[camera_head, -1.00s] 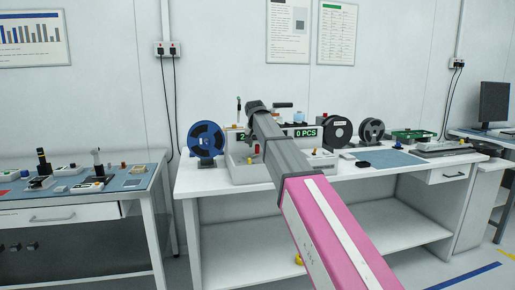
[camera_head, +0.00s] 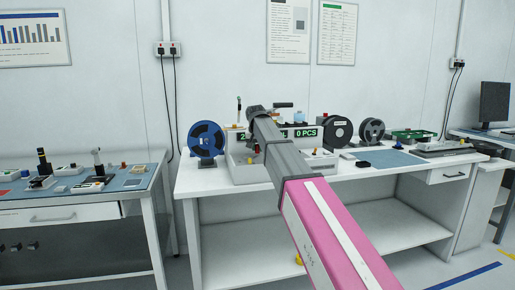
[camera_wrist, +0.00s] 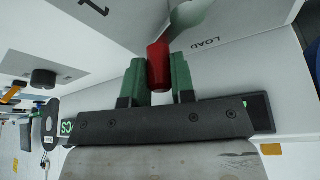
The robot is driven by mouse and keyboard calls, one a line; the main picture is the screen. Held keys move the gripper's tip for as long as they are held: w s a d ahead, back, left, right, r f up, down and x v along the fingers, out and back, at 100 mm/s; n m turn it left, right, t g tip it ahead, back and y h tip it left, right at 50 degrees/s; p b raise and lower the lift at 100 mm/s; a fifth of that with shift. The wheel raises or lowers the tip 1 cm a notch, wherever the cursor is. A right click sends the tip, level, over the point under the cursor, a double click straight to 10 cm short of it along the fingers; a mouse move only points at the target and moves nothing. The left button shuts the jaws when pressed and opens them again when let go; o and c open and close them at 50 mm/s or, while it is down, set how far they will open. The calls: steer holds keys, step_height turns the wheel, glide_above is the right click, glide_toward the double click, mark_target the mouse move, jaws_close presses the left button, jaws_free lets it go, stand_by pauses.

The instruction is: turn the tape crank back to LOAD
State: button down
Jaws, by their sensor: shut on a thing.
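The tape crank shows in the wrist view with a red handle (camera_wrist: 158,62) and a pale grey arm (camera_wrist: 188,14) reaching up to the top edge. My gripper (camera_wrist: 161,80) has its two green fingers on either side of the red handle and is shut on it. The word LOAD (camera_wrist: 205,42) is printed on the white surface just right of the handle. In the head view my arm hides the crank and my fingers. The white test handler (camera_head: 245,172) stands on the bench, with a green display reading 0 PCS (camera_head: 306,133).
A blue reel (camera_head: 207,140) stands at the handler's left, and a black reel (camera_head: 337,131) and a grey reel (camera_head: 371,131) stand to its right. A blue mat (camera_head: 392,158) and a green tray (camera_head: 410,136) lie farther right. The bench shelf (camera_head: 330,232) is mostly clear.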

steer(key=n, duration=0.1)
steer(key=n+y, duration=0.1)
steer(key=shift+w+a+n, duration=0.35)
steer(key=shift+a+n, duration=0.05)
steer(key=n, duration=0.1)
steer(key=a+n+y, duration=0.1)
steer(key=shift+w+n, duration=0.2)
steer(key=shift+n, duration=0.1)
steer(key=shift+a+n+g+y, duration=0.35)
steer(key=shift+a+n+y, duration=0.1)
steer(key=shift+n, duration=0.75)
steer(key=shift+a+n+g+y, duration=0.35)
steer(key=shift+a+n+y, duration=0.1)
steer(key=shift+n, duration=0.75)
steer(key=c, duration=1)
jaws_free()
steer(key=shift+o, duration=0.2)
